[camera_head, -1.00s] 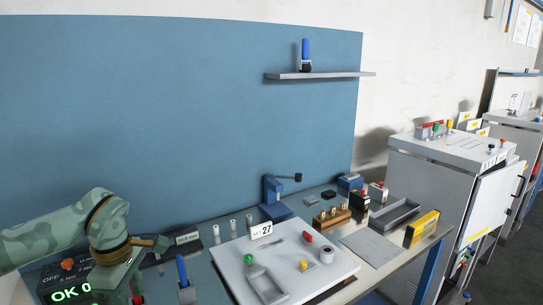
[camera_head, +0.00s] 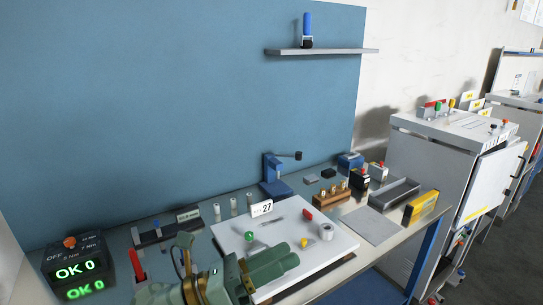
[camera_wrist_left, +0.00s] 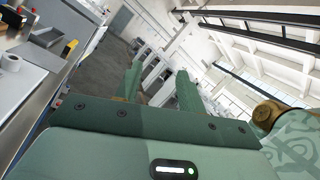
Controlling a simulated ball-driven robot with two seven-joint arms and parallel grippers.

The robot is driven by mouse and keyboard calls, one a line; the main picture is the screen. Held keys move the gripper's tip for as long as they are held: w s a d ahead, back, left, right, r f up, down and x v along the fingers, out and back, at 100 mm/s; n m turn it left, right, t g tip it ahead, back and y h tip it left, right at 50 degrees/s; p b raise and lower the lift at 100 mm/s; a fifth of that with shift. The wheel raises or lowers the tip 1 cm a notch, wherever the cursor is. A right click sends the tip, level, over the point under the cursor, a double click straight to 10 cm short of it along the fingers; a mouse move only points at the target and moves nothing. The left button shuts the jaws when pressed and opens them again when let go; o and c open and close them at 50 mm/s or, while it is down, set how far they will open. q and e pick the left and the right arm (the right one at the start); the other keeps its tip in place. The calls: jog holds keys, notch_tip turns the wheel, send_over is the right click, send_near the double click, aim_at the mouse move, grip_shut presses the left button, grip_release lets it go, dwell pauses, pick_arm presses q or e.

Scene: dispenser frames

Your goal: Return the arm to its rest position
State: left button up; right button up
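My left arm (camera_head: 205,285) is the green camouflage one, low at the bottom middle of the head view. It crosses the front of the white board (camera_head: 330,258) and hides its near-left corner. My left gripper (camera_head: 284,263) points rightward in the head view, near the bench's front edge. In the left wrist view the two green fingers (camera_wrist_left: 160,78) stand apart with nothing between them. Behind them are the floor and distant cabinets. My right gripper is in no view.
The board holds a 27 card (camera_head: 262,208), a green knob (camera_head: 249,236) and a white roll (camera_head: 326,231). A box reading OK 0 (camera_head: 75,268) stands at the left. A blue press (camera_head: 273,180), a grey tray (camera_head: 395,193) and a yellow box (camera_head: 420,207) stand farther back and right.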

pick_arm(q)
jog(key=w+a+f+n+t+y, duration=0.25)
jog(key=a+n+t+y, duration=0.5)
jog(key=n, duration=0.55)
jog(key=w+a+f+n+t+y, duration=0.1)
jog(key=a+f+n+t+y, duration=0.35)
jog(key=a+n+y, duration=0.7)
jog(key=s+a+f+n+g+y, duration=0.3)
jog(key=s+a+f+n+g, duration=0.3)
jog(key=s+f, duration=0.2)
jog(key=s+a+f+n+g+y, duration=0.3)
jog(key=s+a+f+n+g, duration=0.25)
jog(key=s+f, duration=0.3)
jog(key=s+d+f+n+g+h+b, duration=0.1)
jog(key=s+d+f, duration=0.1)
jog(key=f, duration=0.8)
jog(key=s+d+f+g+h, duration=0.1)
jog(key=s+f+g, duration=0.1)
jog(key=f, duration=0.9)
jog(key=s+d+f+n+g+h+b, duration=0.1)
jog(key=s+d+f+h, duration=0.15)
jog(key=f, duration=0.75)
jog(key=s+f+n+g+b, duration=0.1)
jog(key=s+f+n+g, duration=0.1)
jog(key=s+f, duration=1.2)
jog(key=s, duration=0.2)
jog(key=shift+s+a+f+g, duration=0.3)
jog(key=shift+s+a+g, duration=0.05)
jog(key=shift+s+a, duration=0.05)
